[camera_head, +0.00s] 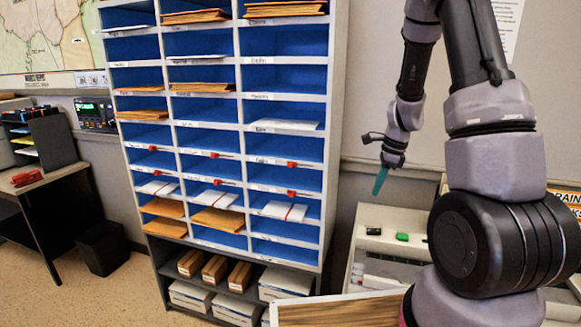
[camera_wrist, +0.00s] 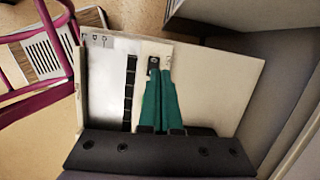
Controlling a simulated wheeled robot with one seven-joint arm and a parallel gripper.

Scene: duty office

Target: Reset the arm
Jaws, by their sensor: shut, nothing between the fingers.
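My arm stands at the right of the head view, folded up and over, with my gripper (camera_head: 380,180) hanging at its end, fingers pointing down. The gripper's teal fingers are together and hold nothing. In the wrist view the gripper (camera_wrist: 157,72) shows as two green fingers meeting at their tips, over a pale surface with white and cream parts and a dark strip. In the head view the gripper is in the air right of the pigeonhole shelf (camera_head: 335,130), apart from it.
The shelf's blue compartments hold envelopes, with several red tags. Below the gripper a white unit (camera_head: 392,218) carries a green item (camera_head: 402,237) and a black item (camera_head: 373,231). A desk with a red item (camera_head: 27,178) and a dark bin (camera_head: 102,247) stand left. Floor there is clear.

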